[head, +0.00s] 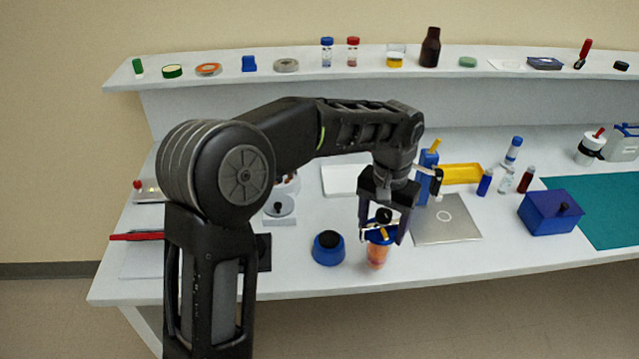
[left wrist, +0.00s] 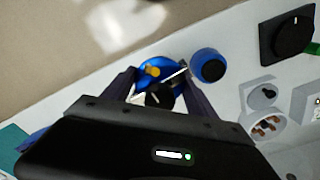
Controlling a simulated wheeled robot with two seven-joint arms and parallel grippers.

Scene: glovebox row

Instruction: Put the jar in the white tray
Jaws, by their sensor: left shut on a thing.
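The jar (head: 377,256) has an orange, see-through body and a blue top, and stands upright near the front edge of the bench. My left gripper (head: 382,236) points down over it and is shut on it at the top. In the left wrist view the blue top (left wrist: 172,66) shows between the fingers, with a small yellow piece and a black round piece over it. The white tray (head: 340,180) lies flat farther back, left of the gripper and partly behind my arm. My right gripper is out of view.
A blue round item with a black top (head: 328,247) stands just left of the jar. A grey plate (head: 447,225) lies to its right. A blue bottle (head: 428,160) and a yellow tray (head: 461,174) stand behind. A blue box (head: 548,215) is at the right.

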